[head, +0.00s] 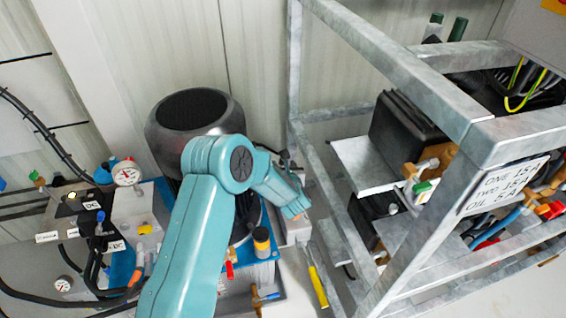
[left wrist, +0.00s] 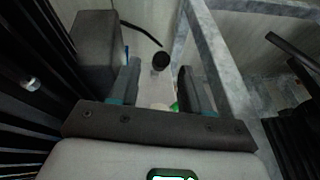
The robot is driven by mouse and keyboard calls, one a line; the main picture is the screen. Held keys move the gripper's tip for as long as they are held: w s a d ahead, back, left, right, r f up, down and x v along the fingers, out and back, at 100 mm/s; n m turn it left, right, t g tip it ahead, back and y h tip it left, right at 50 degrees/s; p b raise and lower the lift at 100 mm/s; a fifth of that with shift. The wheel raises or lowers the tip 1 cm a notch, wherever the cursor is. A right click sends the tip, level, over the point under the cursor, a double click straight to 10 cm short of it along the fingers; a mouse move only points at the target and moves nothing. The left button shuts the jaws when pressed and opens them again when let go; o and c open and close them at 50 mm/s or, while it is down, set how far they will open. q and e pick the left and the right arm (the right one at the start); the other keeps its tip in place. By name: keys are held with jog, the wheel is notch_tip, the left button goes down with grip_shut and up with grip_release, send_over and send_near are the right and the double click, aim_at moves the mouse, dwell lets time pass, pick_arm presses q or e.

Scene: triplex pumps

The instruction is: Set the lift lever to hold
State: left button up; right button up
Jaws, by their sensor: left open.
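In the left wrist view a round black knob (left wrist: 160,61) shows beyond and between the two fingers of my left gripper (left wrist: 159,70). It looks like the end of a lever, seen nearly end-on; I cannot tell its setting. The fingers are apart, one on each side of the knob in the picture, and I cannot tell whether either touches it. In the head view my left gripper (head: 293,203) is at the end of the teal arm, beside the grey frame, and its fingers are mostly hidden. My right gripper is not in view.
A galvanised frame (head: 296,70) with a lettered sign (head: 505,185) stands on the right. A dark round vessel (head: 195,125) stands behind my arm. A yellow-handled bar (head: 318,286) is below the gripper. Gauges (head: 127,173), hoses and small valves crowd the left.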

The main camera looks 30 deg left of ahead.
aim_at(283, 163)
pick_arm(q)
jog(key=x, duration=0.5)
jog(key=shift+d, duration=0.1)
grip_shut()
jog(key=shift+w+a+r+g+h, duration=0.15)
jog(key=shift+a+r+g+h, duration=0.15)
jog(key=shift+a+r, duration=0.1)
jog(key=w+a+g+h+p, duration=0.1)
jog(key=p, duration=0.3)
jog(key=w+a+g+h+p, duration=0.1)
jog(key=p, duration=0.3)
jog(key=shift+r+h, duration=0.3)
jog(key=shift+r, duration=0.05)
jog(key=shift+w+a+f+g+p, duration=0.1)
jog(key=shift+a+f+g+p, duration=0.1)
jog(key=shift+g+p, duration=0.45)
jog(key=shift+w+a+t+h, duration=0.1)
jog(key=shift+t+h, duration=0.15)
jog(key=shift+h, duration=0.05)
